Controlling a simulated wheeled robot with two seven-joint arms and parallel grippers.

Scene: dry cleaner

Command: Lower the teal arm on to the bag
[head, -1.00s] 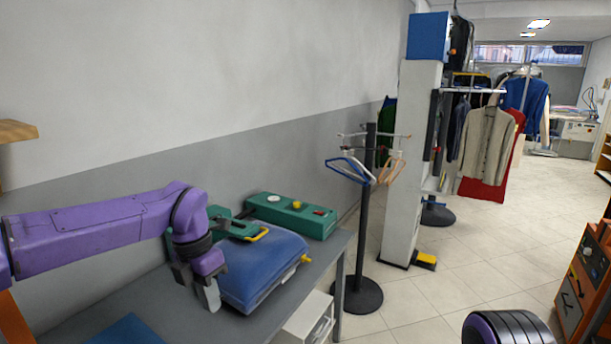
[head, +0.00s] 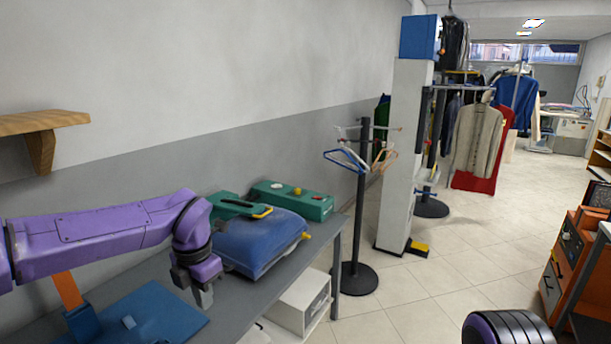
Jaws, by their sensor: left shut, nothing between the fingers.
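The blue bag (head: 262,246) lies on the grey table, with a yellow tab at its right end. The teal arm (head: 233,206), with a yellow handle (head: 262,213), is low over the bag's back left part. I cannot tell whether it touches the bag. My left gripper (head: 204,296) is shut and empty, pointing down at the near left of the bag, apart from the teal arm. My right gripper is out of view.
A blue mat (head: 155,318) lies on the grey table (head: 285,278), nearer me. A wooden shelf (head: 42,122) juts from the wall at left. A white box (head: 303,301) sits under the table. A hanger stand (head: 358,225) stands right of it, with open tiled floor beyond.

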